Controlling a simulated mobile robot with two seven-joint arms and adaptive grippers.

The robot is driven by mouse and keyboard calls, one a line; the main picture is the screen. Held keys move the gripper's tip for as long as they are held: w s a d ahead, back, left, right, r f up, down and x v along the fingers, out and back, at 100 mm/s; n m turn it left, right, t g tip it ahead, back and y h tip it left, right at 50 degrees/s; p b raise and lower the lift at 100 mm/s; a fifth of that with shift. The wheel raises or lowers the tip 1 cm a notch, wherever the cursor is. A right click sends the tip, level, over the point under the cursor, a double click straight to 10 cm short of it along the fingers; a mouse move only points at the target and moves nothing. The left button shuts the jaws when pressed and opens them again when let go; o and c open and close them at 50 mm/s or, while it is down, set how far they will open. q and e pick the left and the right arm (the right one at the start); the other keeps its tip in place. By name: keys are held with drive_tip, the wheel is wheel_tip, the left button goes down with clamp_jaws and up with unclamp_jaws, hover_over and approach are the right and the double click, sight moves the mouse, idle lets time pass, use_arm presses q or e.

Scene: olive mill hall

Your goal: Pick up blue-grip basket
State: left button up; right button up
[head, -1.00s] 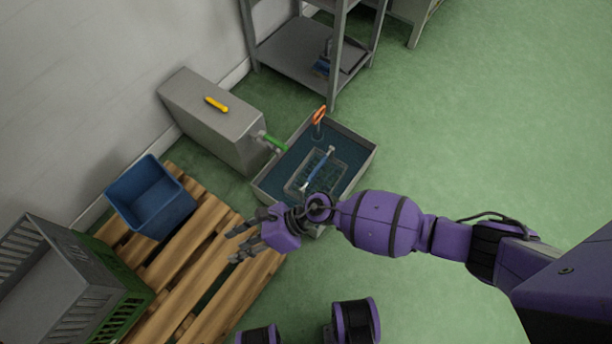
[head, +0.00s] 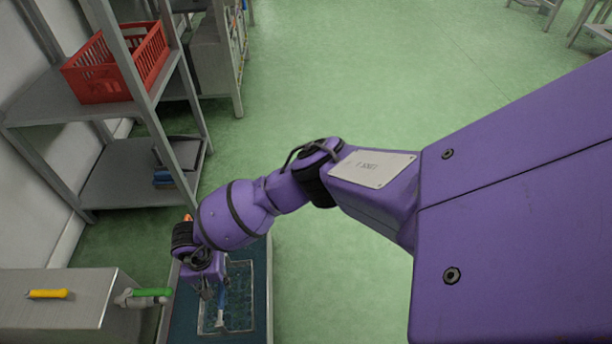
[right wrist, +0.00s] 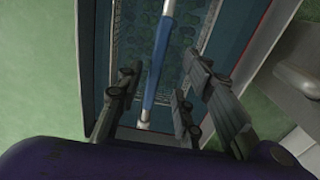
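The blue-grip basket (head: 240,308) is a wire mesh basket in the dark liquid of a grey-rimmed tank (head: 262,325) at the bottom of the head view. Its bar handle has a blue grip (head: 221,303). In the right wrist view the blue grip (right wrist: 157,65) runs up between my spread fingers, with the mesh behind it. My right gripper (head: 211,293) is open above the grip, pointing down into the tank; I see no contact. Part of the basket is hidden by my gripper. My left gripper is not in view.
A steel box (head: 60,305) with a yellow handle (head: 47,293) and a green-handled tap (head: 151,292) stands left of the tank. A grey shelf rack (head: 130,170) holding a red crate (head: 105,75) stands behind. Green floor at the right is free.

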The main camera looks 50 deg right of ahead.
sight(220, 286)
drive_tip(key=f, duration=0.1)
drive_tip(key=f+b, duration=0.1)
drive_tip(key=f, duration=0.2)
drive_tip(key=shift+s+d+f+b, duration=0.15)
drive_tip(key=shift+d+f+b, duration=0.1)
drive_tip(key=shift+d+b, duration=0.1)
drive_tip(key=shift+r, duration=0.15)
drive_tip(key=shift+c, duration=0.6)
clamp_jaws()
drive_tip(key=shift+w+a+r, duration=0.1)
drive_tip(key=shift+w, duration=0.1)
